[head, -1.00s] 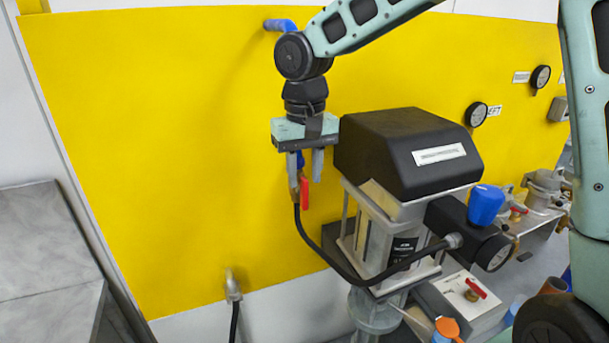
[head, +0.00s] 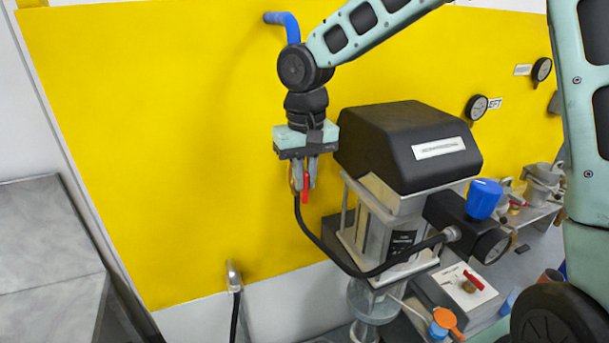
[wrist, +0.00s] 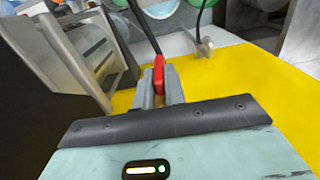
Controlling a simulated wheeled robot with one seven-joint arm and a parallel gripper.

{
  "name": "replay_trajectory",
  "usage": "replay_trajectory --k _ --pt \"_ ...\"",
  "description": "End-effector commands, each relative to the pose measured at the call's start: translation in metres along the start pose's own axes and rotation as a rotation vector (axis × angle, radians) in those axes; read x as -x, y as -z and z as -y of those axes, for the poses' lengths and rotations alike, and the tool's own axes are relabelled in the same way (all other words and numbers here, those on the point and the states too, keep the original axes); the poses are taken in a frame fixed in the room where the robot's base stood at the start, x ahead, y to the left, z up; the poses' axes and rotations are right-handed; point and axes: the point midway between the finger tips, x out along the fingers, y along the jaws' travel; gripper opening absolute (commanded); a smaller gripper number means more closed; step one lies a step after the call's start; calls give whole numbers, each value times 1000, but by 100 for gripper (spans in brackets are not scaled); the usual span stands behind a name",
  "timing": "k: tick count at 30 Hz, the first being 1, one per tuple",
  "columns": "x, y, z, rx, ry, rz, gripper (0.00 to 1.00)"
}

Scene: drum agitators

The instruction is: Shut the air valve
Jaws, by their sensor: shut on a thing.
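The air valve is a small brass fitting with a red lever (head: 306,188), at the top end of a black hose (head: 318,240) in front of the yellow wall. My gripper (head: 302,186) points down at the valve and its fingers are closed around it. In the wrist view the red lever (wrist: 158,74) shows between the two grey fingers (wrist: 159,90). The lever hangs downward in the head view. The fingers hide most of the brass body.
A black-topped agitator unit (head: 408,146) stands just right of my gripper, with a blue knob (head: 484,198) and a gauge. A blue pipe (head: 284,22) is above.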

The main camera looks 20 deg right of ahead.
Motion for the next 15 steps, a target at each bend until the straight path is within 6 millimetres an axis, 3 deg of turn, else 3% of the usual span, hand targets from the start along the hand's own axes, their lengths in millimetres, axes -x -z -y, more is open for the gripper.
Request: replay_trajectory --k 15 --pt "2 0 -10 -9 319 2 0"
